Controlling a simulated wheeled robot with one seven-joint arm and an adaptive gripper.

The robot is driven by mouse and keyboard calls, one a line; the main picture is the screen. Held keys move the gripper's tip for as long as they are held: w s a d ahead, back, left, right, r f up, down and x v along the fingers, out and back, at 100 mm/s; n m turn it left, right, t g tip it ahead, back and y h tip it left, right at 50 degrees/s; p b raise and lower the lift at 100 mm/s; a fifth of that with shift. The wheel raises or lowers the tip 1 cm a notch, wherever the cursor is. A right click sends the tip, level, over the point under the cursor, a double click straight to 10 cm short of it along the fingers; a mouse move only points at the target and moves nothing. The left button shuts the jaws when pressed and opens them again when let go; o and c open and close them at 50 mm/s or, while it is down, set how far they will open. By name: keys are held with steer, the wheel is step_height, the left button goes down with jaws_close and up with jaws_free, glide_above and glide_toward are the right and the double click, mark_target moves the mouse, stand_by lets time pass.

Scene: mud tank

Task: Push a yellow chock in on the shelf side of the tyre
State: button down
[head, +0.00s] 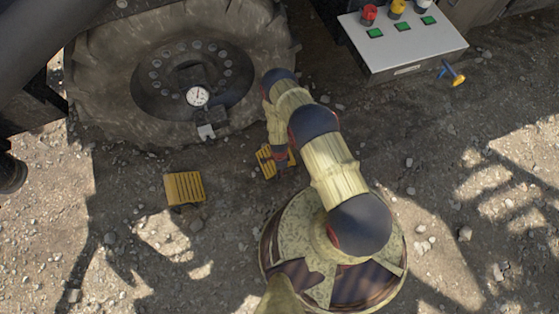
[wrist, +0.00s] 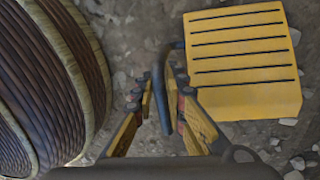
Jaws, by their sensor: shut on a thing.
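The large muddy tyre (head: 105,75) stands at the upper left of the head view. One yellow chock (head: 267,164) lies on the ground near the tyre's lower right, partly hidden by my arm. It appears to be the ribbed yellow chock (wrist: 240,70) in the wrist view, with a dark bar (wrist: 162,85) at its left edge. My gripper (wrist: 160,105) is around this bar, shut on it, with the block to the right of the fingers. A second yellow chock (head: 184,188) lies flat below the tyre, apart from it. In the head view my gripper is mostly hidden.
A grey panel (head: 415,50) with coloured buttons stands at the upper right. A small blue and yellow tool (head: 453,75) is beside it. A round gauge (head: 197,96) sits on the wheel hub. The ground is gravelly, with small stones; the lower left is mostly clear.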

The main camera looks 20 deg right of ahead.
steer(key=shift+s+m, duration=0.3)
steer(key=w, duration=0.7)
steer(key=shift+w, duration=4.65)
steer(key=w, duration=1)
steer(key=shift+w, duration=0.25)
steer(key=shift+a, duration=0.15)
